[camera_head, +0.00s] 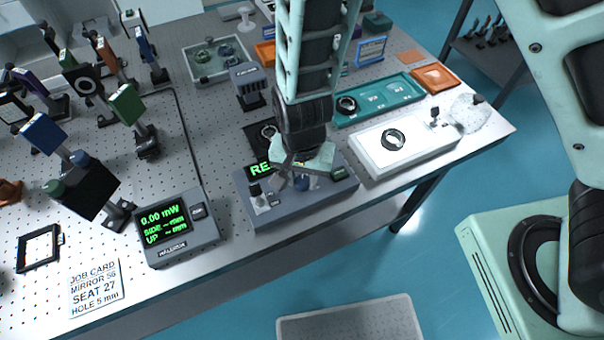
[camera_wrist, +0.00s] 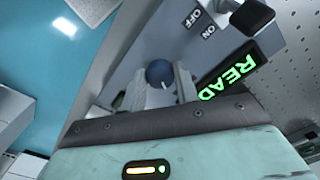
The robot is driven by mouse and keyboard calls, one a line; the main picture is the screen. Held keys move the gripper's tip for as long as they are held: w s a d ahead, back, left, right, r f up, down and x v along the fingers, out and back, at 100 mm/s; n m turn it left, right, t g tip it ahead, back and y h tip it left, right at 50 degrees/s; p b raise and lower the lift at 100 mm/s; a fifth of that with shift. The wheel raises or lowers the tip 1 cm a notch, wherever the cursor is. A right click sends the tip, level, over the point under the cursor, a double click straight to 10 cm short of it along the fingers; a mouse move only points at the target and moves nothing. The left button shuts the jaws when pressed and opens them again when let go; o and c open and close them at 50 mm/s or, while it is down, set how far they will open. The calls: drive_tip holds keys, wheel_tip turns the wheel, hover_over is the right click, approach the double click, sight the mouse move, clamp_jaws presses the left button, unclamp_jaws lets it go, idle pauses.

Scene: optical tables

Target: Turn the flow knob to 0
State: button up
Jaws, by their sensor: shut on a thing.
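The grey control box (camera_head: 290,210) stands near the table's front edge. My gripper (camera_head: 302,180) reaches down over it from above. In the wrist view my gripper's (camera_wrist: 159,80) two pale fingers are closed on the sides of a round dark blue knob (camera_wrist: 160,72) on the box's top panel. The knob's scale, pointer and label cannot be read, so its setting cannot be told. The box's green display (camera_wrist: 230,72) shows "READ", with its end cut off; in the head view my gripper covers part of it.
A black switch (camera_head: 256,191) with ON and OFF labels sits on the box's left part. A power meter (camera_head: 178,228) stands to the left and a white plate with a black ring (camera_head: 418,145) to the right.

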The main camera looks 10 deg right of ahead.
sight(303, 181)
drive_tip(key=n, duration=0.5)
drive_tip(key=shift+n, duration=0.3)
idle(0.4)
drive_tip(key=o, duration=1)
drive_tip(key=shift+c, duration=0.2)
wheel_tip(303, 181, up, 18)
drive_tip(key=shift+f, duration=0.25)
drive_tip(key=s+d+r+n, duration=0.4)
drive_tip(key=s+d+n, duration=0.2)
drive_tip(key=s, duration=0.5)
drive_tip(key=shift+d+n+y, duration=0.3)
drive_tip(key=shift+d, duration=0.85)
